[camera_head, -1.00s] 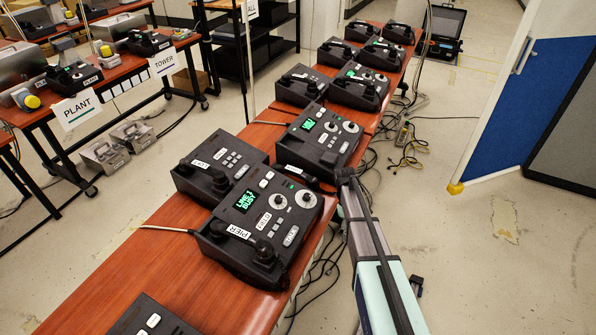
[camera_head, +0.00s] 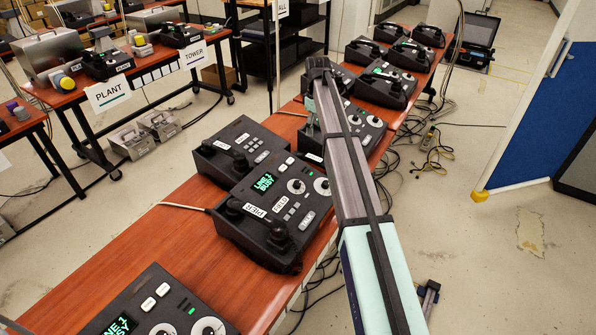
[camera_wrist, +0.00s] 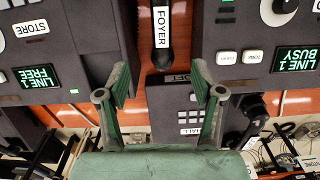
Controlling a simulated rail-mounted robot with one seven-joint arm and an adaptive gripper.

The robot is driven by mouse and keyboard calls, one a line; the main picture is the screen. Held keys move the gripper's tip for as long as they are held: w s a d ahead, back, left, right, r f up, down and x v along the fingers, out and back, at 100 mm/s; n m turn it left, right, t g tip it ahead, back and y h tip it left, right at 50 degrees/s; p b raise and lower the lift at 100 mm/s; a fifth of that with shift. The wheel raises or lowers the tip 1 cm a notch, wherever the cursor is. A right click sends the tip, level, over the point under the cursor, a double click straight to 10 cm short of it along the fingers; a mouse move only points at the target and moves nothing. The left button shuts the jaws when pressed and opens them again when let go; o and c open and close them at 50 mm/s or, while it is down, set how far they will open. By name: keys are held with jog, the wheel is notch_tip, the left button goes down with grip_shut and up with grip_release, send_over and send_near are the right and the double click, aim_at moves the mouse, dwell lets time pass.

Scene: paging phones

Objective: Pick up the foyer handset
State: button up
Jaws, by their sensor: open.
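In the wrist view a black handset with a white FOYER label (camera_wrist: 161,27) lies near the top centre, between two dark phone units. Its rounded dark end (camera_wrist: 160,57) points down toward my gripper. My gripper (camera_wrist: 159,80) is open and empty, its two green fingers spread left and right below the handset's end. The fingers are not around the handset. In the head view my gripper (camera_head: 311,112) is low over the table and partly covered by my arm, and I cannot make out the foyer handset there.
Phone units stand close on both sides, one showing LINE 1 FREE (camera_wrist: 39,82) and one LINE 1 BUSY (camera_wrist: 295,58). A HALL keypad unit (camera_wrist: 180,115) sits under the gripper. In the head view, the PIER phone (camera_head: 270,205) stands nearer on the wooden table (camera_head: 135,240).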

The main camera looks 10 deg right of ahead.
aim_at(314, 158)
notch_tip(314, 158, down, 12)
jog(key=p, duration=0.3)
jog(key=shift+r, duration=0.2)
jog(key=shift+s+f+p, duration=0.1)
jog(key=shift+f+p, duration=0.4)
jog(key=shift+f, duration=0.1)
notch_tip(314, 158, down, 4)
jog(key=shift+s+f+p, duration=0.1)
jog(key=shift+s+p, duration=0.05)
jog(key=shift+p, duration=0.65)
grip_shut()
